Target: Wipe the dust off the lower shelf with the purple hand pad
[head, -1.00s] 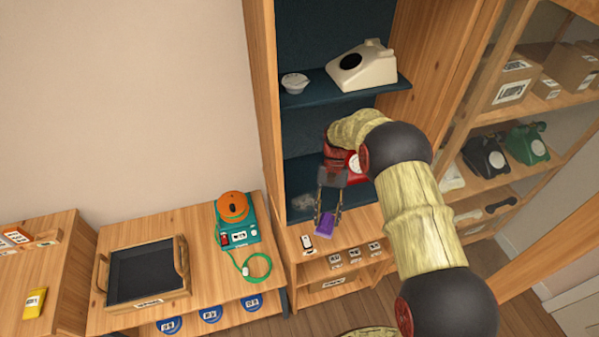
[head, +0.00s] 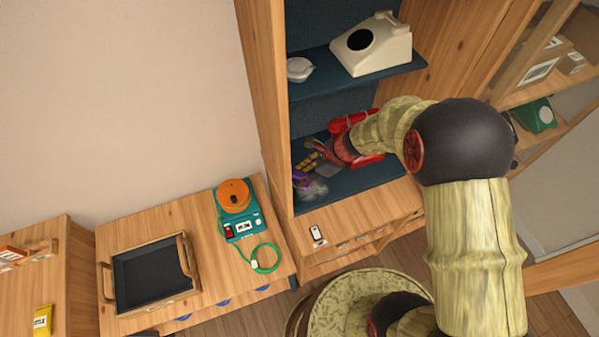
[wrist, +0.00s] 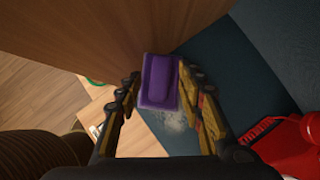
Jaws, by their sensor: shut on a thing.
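The purple hand pad (wrist: 158,82) is between the fingers of my gripper (wrist: 165,90) in the wrist view. My gripper (head: 304,172) is shut on it and shows in the head view at the left part of the lower shelf (head: 350,183), with the pad (head: 299,180) partly hidden by the fingers. A pale grey dust patch (head: 315,189) lies on the dark teal shelf just in front of the pad. The dust (wrist: 172,122) also shows beside the pad in the wrist view. I cannot tell whether the pad touches the shelf.
A red phone (wrist: 290,145) stands on the lower shelf right of my gripper. The cabinet's wooden side wall (wrist: 140,30) is close to the pad.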

